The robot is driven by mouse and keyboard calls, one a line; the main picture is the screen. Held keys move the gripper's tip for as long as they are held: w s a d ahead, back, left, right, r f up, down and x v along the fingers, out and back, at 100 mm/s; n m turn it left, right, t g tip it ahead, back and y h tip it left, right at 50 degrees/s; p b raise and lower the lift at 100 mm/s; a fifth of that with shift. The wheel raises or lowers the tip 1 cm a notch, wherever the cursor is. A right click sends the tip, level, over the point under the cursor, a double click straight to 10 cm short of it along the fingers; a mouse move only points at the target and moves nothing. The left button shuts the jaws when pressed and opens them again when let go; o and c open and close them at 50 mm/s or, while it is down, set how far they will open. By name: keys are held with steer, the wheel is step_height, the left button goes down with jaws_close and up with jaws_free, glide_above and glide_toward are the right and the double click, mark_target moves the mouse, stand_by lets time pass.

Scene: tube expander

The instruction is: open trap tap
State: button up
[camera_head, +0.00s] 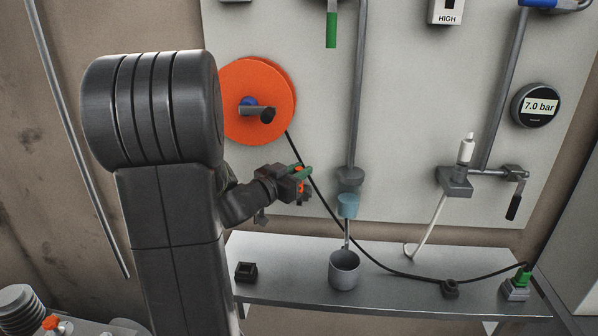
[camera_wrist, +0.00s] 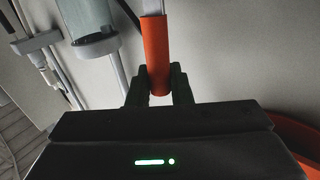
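An orange handle (camera_wrist: 156,50) on a pale bar runs down between the two fingers of my gripper (camera_wrist: 160,88) in the wrist view. The fingers lie close on both sides of its lower end, with no clear gap. In the head view my gripper (camera_head: 298,182) is in front of the panel, right of the orange disc, with small orange and green pieces at its tips. A pale blue trap cylinder (camera_head: 347,206) hangs to its right, and a clear cylinder (camera_wrist: 88,22) shows at upper left in the wrist view. I cannot tell how far the tap is turned.
A grey cup (camera_head: 344,270) stands on the metal shelf (camera_head: 400,283) below the cylinder. A black hose (camera_head: 375,262) runs from the orange disc (camera_head: 272,85) to a green-topped fitting (camera_head: 516,283). A gauge (camera_head: 537,105) reads 7.0 bar. A black-handled tap (camera_head: 514,207) is at right.

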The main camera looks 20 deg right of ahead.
steer(key=shift+a, duration=0.1)
jaws_close()
steer(key=w+a+f+n+t+y+b, duration=0.1)
steer(key=a+f+n+t+b, duration=0.3)
steer(key=n+b, duration=0.6)
steer(key=w+a+f+n+t+y+b, duration=0.2)
steer(key=w+a+f+n+t+b, duration=0.2)
steer(key=n+t+b, duration=0.5)
step_height(320, 180, down, 2)
steer(key=n+b, duration=0.1)
steer(key=n, duration=0.4)
steer(key=shift+a+f+n+t+y+b, duration=0.2)
steer(key=shift+n+t+y+b, duration=0.1)
steer(key=shift+n+b, duration=0.1)
steer(key=shift+w, duration=0.15)
steer(key=o, duration=0.8)
jaws_free()
